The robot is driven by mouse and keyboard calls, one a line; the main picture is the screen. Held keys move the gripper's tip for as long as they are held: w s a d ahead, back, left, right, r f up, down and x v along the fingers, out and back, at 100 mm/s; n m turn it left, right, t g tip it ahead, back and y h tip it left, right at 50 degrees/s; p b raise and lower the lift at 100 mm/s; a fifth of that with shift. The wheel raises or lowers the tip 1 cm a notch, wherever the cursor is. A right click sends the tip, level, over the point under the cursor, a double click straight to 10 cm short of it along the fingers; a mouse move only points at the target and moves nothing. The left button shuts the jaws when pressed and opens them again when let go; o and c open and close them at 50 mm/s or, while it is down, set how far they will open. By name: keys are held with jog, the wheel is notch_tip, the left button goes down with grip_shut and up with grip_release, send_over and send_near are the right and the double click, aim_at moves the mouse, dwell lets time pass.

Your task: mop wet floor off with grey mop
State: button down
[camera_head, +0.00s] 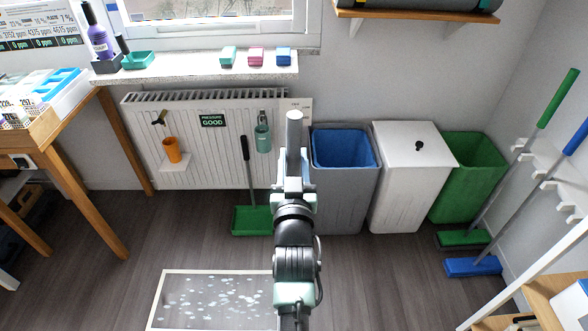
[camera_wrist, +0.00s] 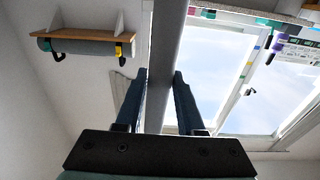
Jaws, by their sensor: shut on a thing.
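My gripper (camera_head: 293,178) is in the middle of the head view, in front of the wall. Its two dark fingers (camera_wrist: 160,95) in the wrist view are shut on a grey handle (camera_wrist: 168,40), which runs between them. The top end of this handle (camera_head: 294,128) stands upright above my gripper in the head view. It looks like the grey mop's handle; its lower part and any mop head are hidden behind my arm. The wet floor patch (camera_head: 215,301), a pale-edged dark rectangle with whitish droplets, lies at the bottom, left of my arm.
A green-headed tool (camera_head: 252,219) leans at the radiator (camera_head: 215,150). A grey bin with blue lining (camera_head: 338,205), a white bin (camera_head: 405,200) and a green bin (camera_head: 470,160) line the wall. A green broom (camera_head: 462,238) and blue broom (camera_head: 473,266) stand right.

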aim_at(290, 141)
jog(key=r, duration=0.1)
jog(key=r+p, duration=0.1)
jog(key=r, duration=0.1)
jog(key=r+p, duration=0.1)
jog(key=r, duration=0.1)
jog(key=shift+a+r, duration=0.1)
jog(key=shift+a, duration=0.2)
jog(key=c, duration=1.2)
grip_release()
grip_shut()
